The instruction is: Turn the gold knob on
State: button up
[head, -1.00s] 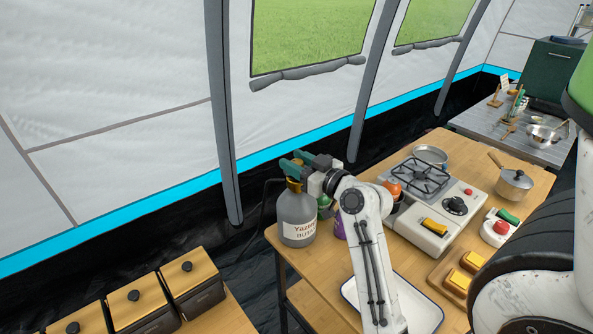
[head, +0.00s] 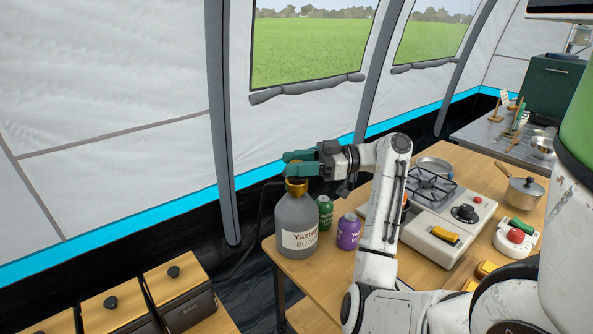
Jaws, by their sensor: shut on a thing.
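The gold knob (head: 296,186) sits on top of a grey butane bottle (head: 297,224) that stands upright at the left end of the wooden table. My gripper (head: 289,163) reaches in from the right at the top of the bottle. Its green fingers are shut on the gold knob and hide its upper part. The lower part of the knob shows below the fingers. How far the knob is turned cannot be told.
A green canister (head: 324,212) and a purple canister (head: 348,232) stand right of the bottle, close to my arm. A camping stove (head: 440,215) and a lidded pot (head: 524,192) are further right. Black-handled boxes (head: 176,288) stand at the lower left.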

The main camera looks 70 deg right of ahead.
jog(key=n+g+y+b, duration=0.2)
jog(key=y, duration=0.1)
jog(key=shift+f+n+b, duration=0.25)
jog(key=shift+n+b, duration=0.05)
jog(key=shift+b, duration=0.1)
jog(key=shift+n+g+y+b, duration=0.5)
jog(key=shift+g+y, duration=0.1)
jog(key=shift+y, duration=0.2)
jog(key=shift+r, duration=0.15)
jog(key=o, duration=0.9)
jog(key=shift+o, duration=0.2)
jog(key=b+v, duration=0.3)
jog(key=v, duration=0.7)
jog(key=shift+s+d, duration=0.15)
jog(key=shift+d, duration=0.2)
